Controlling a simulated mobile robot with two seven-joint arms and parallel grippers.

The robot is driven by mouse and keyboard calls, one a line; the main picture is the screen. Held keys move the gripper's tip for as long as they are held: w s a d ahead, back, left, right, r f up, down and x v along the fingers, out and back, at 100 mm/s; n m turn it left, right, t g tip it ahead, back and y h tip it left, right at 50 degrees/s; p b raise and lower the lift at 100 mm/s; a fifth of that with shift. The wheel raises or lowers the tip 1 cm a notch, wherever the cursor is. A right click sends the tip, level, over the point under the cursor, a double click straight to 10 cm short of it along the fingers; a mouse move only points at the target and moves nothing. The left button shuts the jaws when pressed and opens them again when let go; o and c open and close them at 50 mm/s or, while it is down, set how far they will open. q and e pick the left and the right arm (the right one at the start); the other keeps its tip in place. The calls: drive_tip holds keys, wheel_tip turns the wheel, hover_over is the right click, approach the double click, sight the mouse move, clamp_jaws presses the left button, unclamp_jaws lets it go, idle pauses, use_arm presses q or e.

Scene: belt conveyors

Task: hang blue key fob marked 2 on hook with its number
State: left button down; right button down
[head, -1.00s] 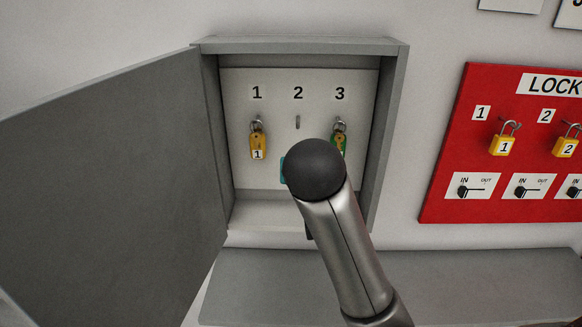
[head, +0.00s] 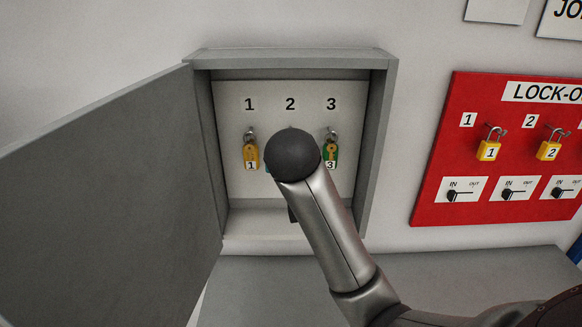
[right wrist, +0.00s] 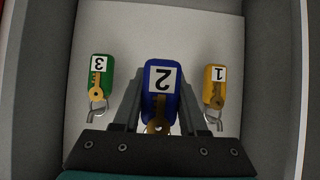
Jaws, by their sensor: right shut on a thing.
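The blue key fob (right wrist: 161,78) marked 2 is held between the fingers of my right gripper (right wrist: 158,98) in the right wrist view, which shows the cabinet upside down. A brass key (right wrist: 158,128) hangs with it. In the head view my own arm's round dark joint hides the fob, the gripper and most of hook 2, below the printed number 2 (head: 290,104). Whether the fob's ring touches the hook cannot be told. My left gripper is in neither view.
The yellow fob (head: 251,156) marked 1 and the green fob (head: 331,155) marked 3 hang on either side. The grey cabinet (head: 377,150) has its door (head: 110,170) open at left. A red lock-out board (head: 435,190) with yellow padlocks is at right.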

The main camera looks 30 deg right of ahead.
drive_tip(key=w+d, duration=0.1)
drive_tip(key=w, duration=0.2)
drive_tip(key=w+d+f, duration=0.1)
drive_tip(key=shift+w+d+f, duration=0.1)
drive_tip(key=shift+w+d, duration=0.05)
drive_tip(key=shift+d, duration=0.2)
idle(0.3)
drive_tip(key=shift+f, duration=0.2)
idle(0.5)
drive_tip(key=shift+c, duration=2.2)
unclamp_jaws()
drive_tip(key=shift+w, duration=0.1)
drive_tip(key=shift+o, duration=0.4)
drive_tip(key=shift+d, duration=0.15)
drive_tip(key=shift+r, duration=0.1)
